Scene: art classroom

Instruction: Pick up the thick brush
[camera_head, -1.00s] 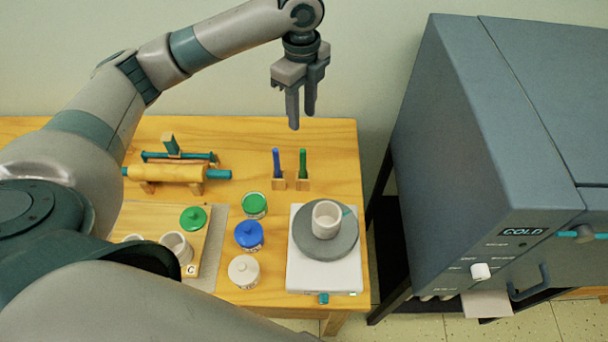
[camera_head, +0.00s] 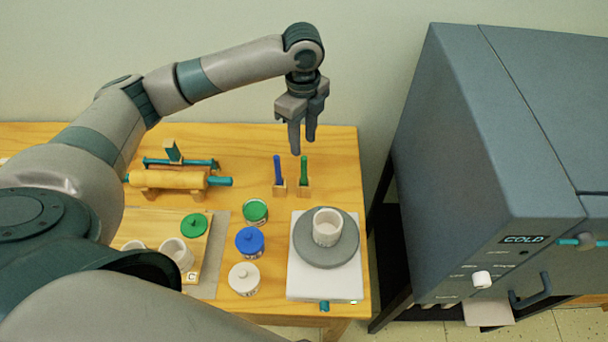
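Two brushes stand upright in small wooden holders at the back right of the table: a blue one (camera_head: 278,170) and a green one (camera_head: 304,170). From here I cannot tell for sure which is the thick one. My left gripper (camera_head: 303,150) points down just above and behind the brush tops, closest to the green one. Its two fingers show a narrow gap and hold nothing visible. My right gripper is not in view.
The wooden table (camera_head: 340,180) also bears a grey turntable (camera_head: 346,250) with a white cup (camera_head: 327,226), a green jar (camera_head: 255,212), a blue jar (camera_head: 250,241), a white jar (camera_head: 243,278) and a rolling pin (camera_head: 170,179). A grey kiln (camera_head: 470,150) stands at the right.

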